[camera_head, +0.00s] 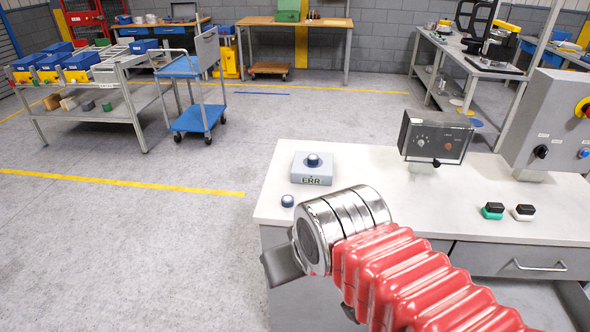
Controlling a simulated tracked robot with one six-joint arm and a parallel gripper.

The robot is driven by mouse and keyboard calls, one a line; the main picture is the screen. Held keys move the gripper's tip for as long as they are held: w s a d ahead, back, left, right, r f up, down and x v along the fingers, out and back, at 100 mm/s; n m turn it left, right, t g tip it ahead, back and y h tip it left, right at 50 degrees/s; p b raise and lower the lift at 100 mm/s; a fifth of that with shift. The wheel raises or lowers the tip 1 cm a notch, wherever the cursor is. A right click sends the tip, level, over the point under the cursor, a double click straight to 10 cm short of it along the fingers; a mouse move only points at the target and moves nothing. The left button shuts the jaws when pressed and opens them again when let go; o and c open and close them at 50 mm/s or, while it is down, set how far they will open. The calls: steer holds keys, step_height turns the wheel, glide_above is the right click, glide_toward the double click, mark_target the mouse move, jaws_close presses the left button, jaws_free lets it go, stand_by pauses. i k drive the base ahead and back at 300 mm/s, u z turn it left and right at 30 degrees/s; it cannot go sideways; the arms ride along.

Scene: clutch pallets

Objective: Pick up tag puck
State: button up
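A small dark blue puck with a lighter rim (287,200) lies on the white worktop near its left edge; it looks like the tag puck. A grey box marked "ERR" (312,174) stands just behind it, with a dark blue round piece (313,160) on top; I cannot tell whether that is a knob or another puck. My gripper (281,267) is in front of and below the small puck in the picture, near the worktop's front left corner, apart from it. Only a dark grey finger part shows clearly; my wrist hides the rest, so its opening is not visible.
The white worktop (375,195) has free room in its middle. A control box (436,137), a grey panel cabinet (558,125) and two small blocks, green-black (492,211) and white-black (523,212), stand right. A blue cart (195,117) stands on open floor, back left.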

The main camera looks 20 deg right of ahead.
mark_target(312, 160)
steer(key=u, duration=0.65)
steer(key=k, duration=0.9)
steer(key=u, duration=0.55)
steer(key=i, duration=1.7)
steer(key=z, duration=0.9)
steer(key=i, duration=0.5)
steer(key=z, duration=0.3)
